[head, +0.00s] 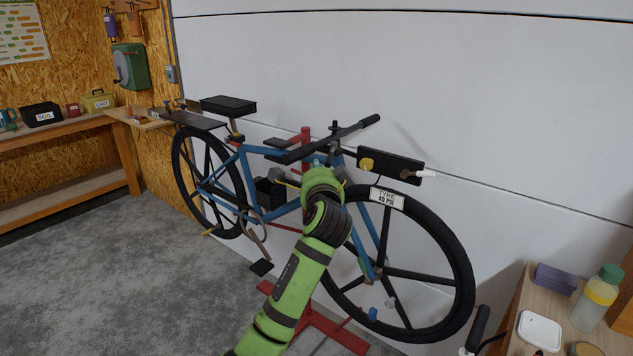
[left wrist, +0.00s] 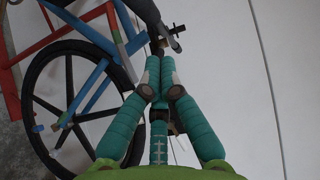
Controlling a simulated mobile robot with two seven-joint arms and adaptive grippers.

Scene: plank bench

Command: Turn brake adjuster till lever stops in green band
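A blue bicycle (head: 235,174) stands against the white wall, its handlebar (head: 345,136) turned toward me. My left gripper (head: 318,168) is at the handlebar, its arm hiding part of the front of the frame. In the left wrist view the teal fingertips (left wrist: 159,60) come together at a small brownish piece, seemingly the brake adjuster (left wrist: 161,44). They look shut on it, though the contact is partly hidden. A grey lever (left wrist: 175,43) is just beyond, below the black grip (left wrist: 145,9). A small green patch (left wrist: 116,36) shows to its left; I cannot tell if it is the band. My right gripper is not in view.
A black panel (head: 390,160) with a yellow knob (head: 366,164) is right of the gripper. The front wheel (head: 463,270) and red stand (head: 330,326) are below. Grey floor (head: 120,270) is clear at left.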

